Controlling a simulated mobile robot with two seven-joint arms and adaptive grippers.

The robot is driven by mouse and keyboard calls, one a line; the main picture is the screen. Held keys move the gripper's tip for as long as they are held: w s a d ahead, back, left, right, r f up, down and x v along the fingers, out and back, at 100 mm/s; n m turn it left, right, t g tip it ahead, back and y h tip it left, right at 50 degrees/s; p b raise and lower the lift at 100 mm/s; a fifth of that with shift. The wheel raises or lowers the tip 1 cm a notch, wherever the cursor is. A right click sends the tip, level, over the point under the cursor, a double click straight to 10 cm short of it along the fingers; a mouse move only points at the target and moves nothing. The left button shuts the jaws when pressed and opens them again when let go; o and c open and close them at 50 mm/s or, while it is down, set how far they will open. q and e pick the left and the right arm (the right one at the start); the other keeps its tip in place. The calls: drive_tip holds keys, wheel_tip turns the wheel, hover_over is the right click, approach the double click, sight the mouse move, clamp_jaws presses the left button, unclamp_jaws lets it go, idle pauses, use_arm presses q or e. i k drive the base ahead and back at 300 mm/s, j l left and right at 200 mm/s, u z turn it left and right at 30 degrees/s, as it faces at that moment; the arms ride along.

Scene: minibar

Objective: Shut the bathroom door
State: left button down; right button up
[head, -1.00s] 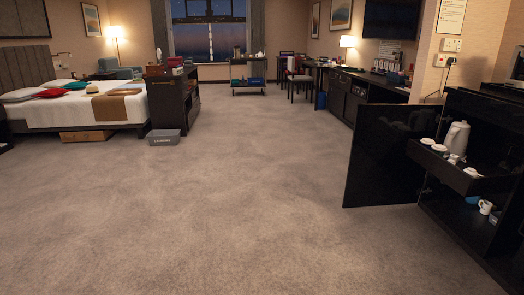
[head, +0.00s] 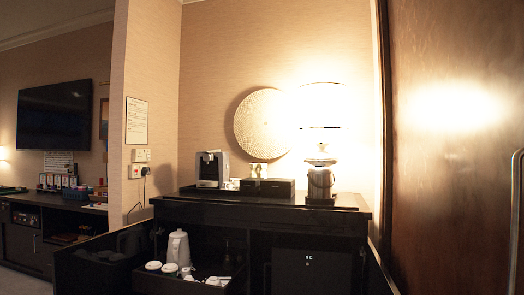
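A dark brown wooden door (head: 448,150) fills the right side of the head view, close to me, with a bright light reflection on it. I take it to be the bathroom door. A pale metal vertical handle (head: 516,205) shows at the far right edge, partly cut off by the frame. The door's lower part and right edge are out of view, so I cannot tell how far it stands open. Neither of my grippers is in view.
A black minibar cabinet (head: 262,212) stands ahead, with a lit lamp (head: 320,160), a coffee machine (head: 211,168) and black boxes on top. Its pulled-out drawer (head: 150,284) holds a white kettle (head: 179,248) and cups. A television (head: 54,115) hangs at left.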

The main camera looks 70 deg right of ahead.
sight(457, 67)
drive_tip(key=i+z, duration=0.15)
drive_tip(key=z, duration=3.2)
drive_tip(key=k+j+u, duration=0.1)
drive_tip(key=j+u, duration=0.15)
drive_tip(key=j, duration=0.15)
